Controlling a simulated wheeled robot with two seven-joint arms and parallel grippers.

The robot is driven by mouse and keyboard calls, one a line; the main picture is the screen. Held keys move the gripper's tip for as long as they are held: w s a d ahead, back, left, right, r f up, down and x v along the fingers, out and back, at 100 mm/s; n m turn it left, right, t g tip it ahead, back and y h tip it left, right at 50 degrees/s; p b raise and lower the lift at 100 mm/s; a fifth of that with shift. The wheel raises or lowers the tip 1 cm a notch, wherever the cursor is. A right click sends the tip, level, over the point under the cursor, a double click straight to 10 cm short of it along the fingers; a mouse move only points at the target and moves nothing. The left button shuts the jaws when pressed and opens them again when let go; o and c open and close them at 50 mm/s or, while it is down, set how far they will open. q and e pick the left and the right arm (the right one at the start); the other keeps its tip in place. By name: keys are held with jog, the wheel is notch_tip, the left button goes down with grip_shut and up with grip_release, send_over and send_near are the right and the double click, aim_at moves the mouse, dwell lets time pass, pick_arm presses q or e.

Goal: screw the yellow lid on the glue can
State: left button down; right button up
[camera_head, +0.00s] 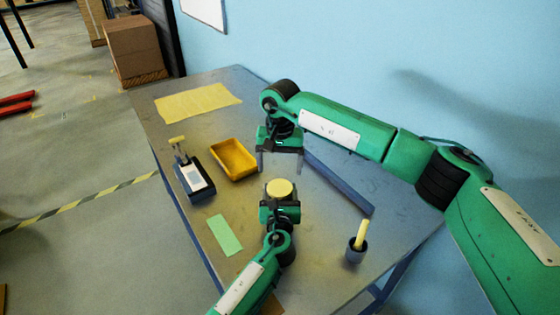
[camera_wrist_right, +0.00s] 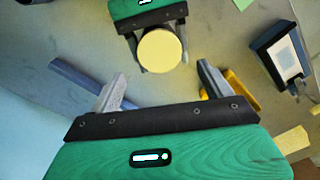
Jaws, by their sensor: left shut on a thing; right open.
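A round pale-yellow lid (camera_head: 280,188) faces up at the top of what my left gripper (camera_head: 280,201) holds, near the middle of the table. It also shows as a full disc in the right wrist view (camera_wrist_right: 162,51). The glue can's body is mostly hidden under the lid and between the left fingers, so I cannot tell whether the lid is tight on it. My left gripper is shut around the can from the near side. My right gripper (camera_head: 280,168) is open and empty, pointing down, above and slightly behind the lid.
A yellow tray (camera_head: 234,160) and a dark box with a white label (camera_head: 195,182) stand left of the grippers. A green card (camera_head: 225,236) lies nearer. A blue bar (camera_head: 338,185) and a cup with a yellow stick (camera_head: 356,251) are right. A yellow sheet (camera_head: 198,102) lies at the back.

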aim_at(280, 187)
jog(key=n, duration=0.1)
jog(key=r+n, duration=0.1)
jog(key=n, duration=0.1)
dwell(0.4)
jog(key=shift+s+f, duration=0.1)
jog(key=shift+f, duration=3.9)
jog(key=c, duration=1)
jog(key=m, duration=0.9)
jog(key=shift+m, duration=0.4)
